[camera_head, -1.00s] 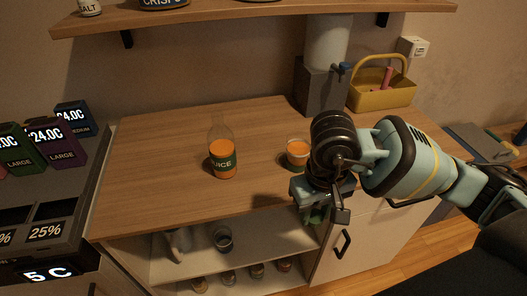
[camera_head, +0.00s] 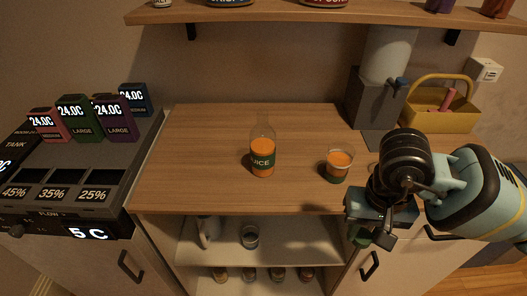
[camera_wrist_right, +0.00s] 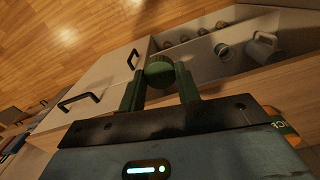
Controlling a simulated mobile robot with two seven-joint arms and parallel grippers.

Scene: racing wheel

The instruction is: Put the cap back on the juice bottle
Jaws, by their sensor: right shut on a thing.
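The juice bottle (camera_head: 263,158) stands upright on the wooden counter, clear at the top with orange juice below and a dark green label. No cap shows on its neck. My right gripper (camera_head: 361,237) is in front of the counter's edge, to the right of the bottle and lower in the picture. In the right wrist view my right gripper (camera_wrist_right: 160,84) is shut on a round green cap (camera_wrist_right: 159,70) with a ridged rim, held between the fingertips. My left gripper is not in view.
A glass of orange juice (camera_head: 337,166) stands between the bottle and my right arm. A grey dispenser (camera_head: 375,100) and a yellow basket (camera_head: 430,118) are at the back right. A machine with lit displays (camera_head: 75,175) is at the left. The counter (camera_head: 200,150) left of the bottle is clear.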

